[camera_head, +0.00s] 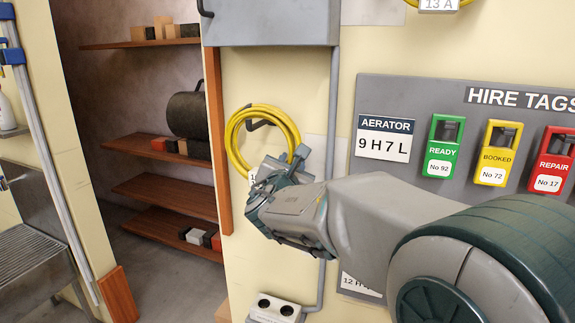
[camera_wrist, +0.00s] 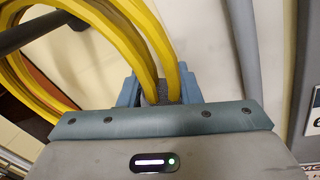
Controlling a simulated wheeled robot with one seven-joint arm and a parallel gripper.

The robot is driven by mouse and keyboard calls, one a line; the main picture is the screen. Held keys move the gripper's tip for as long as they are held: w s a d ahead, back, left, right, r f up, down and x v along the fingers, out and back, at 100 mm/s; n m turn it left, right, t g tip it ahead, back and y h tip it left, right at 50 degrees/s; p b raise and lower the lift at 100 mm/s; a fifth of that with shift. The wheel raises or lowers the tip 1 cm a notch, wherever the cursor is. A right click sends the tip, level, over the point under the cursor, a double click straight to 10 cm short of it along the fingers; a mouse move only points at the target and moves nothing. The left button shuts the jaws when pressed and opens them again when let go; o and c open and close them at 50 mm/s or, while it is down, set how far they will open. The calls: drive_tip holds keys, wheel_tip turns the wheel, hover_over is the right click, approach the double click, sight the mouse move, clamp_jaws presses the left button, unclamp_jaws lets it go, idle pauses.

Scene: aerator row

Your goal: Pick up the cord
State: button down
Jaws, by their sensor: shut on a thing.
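The cord is a yellow coil (camera_head: 236,133) hanging on a dark hook (camera_head: 257,124) on the cream wall, left of the grey tag board. My gripper (camera_head: 278,166) is at the lower right part of the coil. In the wrist view, yellow strands of the cord (camera_wrist: 145,45) run down between the two blue-grey fingers of my gripper (camera_wrist: 155,90), which is shut on them. The dark hook also shows in the wrist view (camera_wrist: 38,32), inside the coil. A white label at the coil's lower side is partly hidden by my gripper.
A grey conduit (camera_head: 333,110) runs down the wall just right of the coil. The tag board (camera_head: 430,90) holds green, yellow and red tags. A grey box (camera_head: 270,25) is above, and a socket (camera_head: 275,307) below. Wooden shelves (camera_head: 165,150) stand in the recess at left.

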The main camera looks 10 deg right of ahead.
sight(288, 142)
drive_tip(key=r, duration=0.6)
drive_tip(key=shift+s+a+r, duration=0.2)
drive_tip(key=shift+s+r, duration=0.1)
drive_tip(key=shift+s, duration=0.05)
drive_tip(key=w+a+b+v, duration=0.1)
drive_tip(key=a+b+v, duration=0.1)
drive_tip(key=v, duration=1.6)
drive_tip(key=shift+a, duration=0.85)
drive_tip(key=shift+f, duration=0.1)
